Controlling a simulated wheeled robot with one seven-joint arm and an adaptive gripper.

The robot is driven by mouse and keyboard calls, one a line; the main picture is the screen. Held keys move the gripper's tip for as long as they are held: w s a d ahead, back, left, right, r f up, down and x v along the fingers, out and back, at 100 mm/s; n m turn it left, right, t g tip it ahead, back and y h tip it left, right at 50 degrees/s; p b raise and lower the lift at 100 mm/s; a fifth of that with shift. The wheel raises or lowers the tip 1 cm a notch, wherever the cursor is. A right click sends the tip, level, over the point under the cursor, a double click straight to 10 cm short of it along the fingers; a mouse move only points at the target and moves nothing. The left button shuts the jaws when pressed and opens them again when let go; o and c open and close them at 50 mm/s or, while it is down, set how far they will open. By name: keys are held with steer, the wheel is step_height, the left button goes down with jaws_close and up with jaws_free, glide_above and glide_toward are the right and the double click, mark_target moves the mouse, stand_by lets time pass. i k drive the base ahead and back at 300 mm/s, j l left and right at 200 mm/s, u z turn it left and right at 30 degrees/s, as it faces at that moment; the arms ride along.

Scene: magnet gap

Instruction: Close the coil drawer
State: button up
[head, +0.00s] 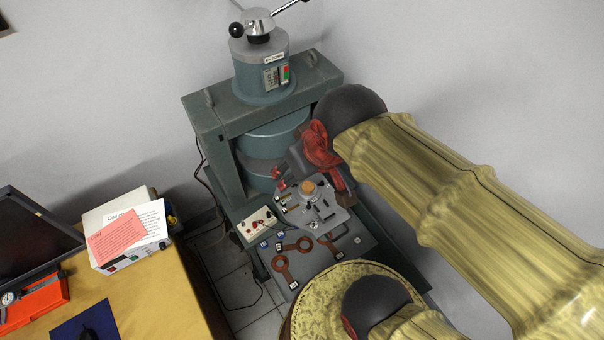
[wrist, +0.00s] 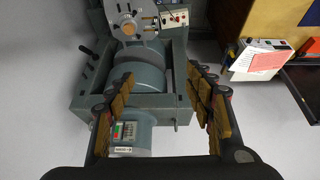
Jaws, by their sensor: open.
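The coil drawer (head: 312,263) is a flat grey tray at the foot of the green-grey magnet (head: 262,112) in the head view, standing out in front of it. Brown ring-shaped coils (head: 282,266) lie in it. My yellow arm and a rounded base part cover its right and near edges. My gripper (head: 283,179) is partly hidden beside the magnet gap, above the drawer's far end. In the wrist view my gripper (wrist: 160,79) is open, its wood-coloured finger pads wide apart with nothing held. The magnet (wrist: 144,118) appears upside down between and beyond them.
A grey plate with a copper disc (head: 309,188) sits above the drawer's far part. A small white control box (head: 257,225) stands left of it. A wooden desk (head: 150,302) with an instrument and papers (head: 116,236) is at left. Some floor shows between desk and magnet.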

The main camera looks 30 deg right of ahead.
mark_target(302, 267)
steer(key=k+j+z, duration=0.25)
steer(key=j+z, duration=0.25)
steer(key=k+j+z, duration=0.2)
steer(key=k+z, duration=0.25)
steer(key=k+j+z, duration=0.2)
steer(key=z, duration=0.3)
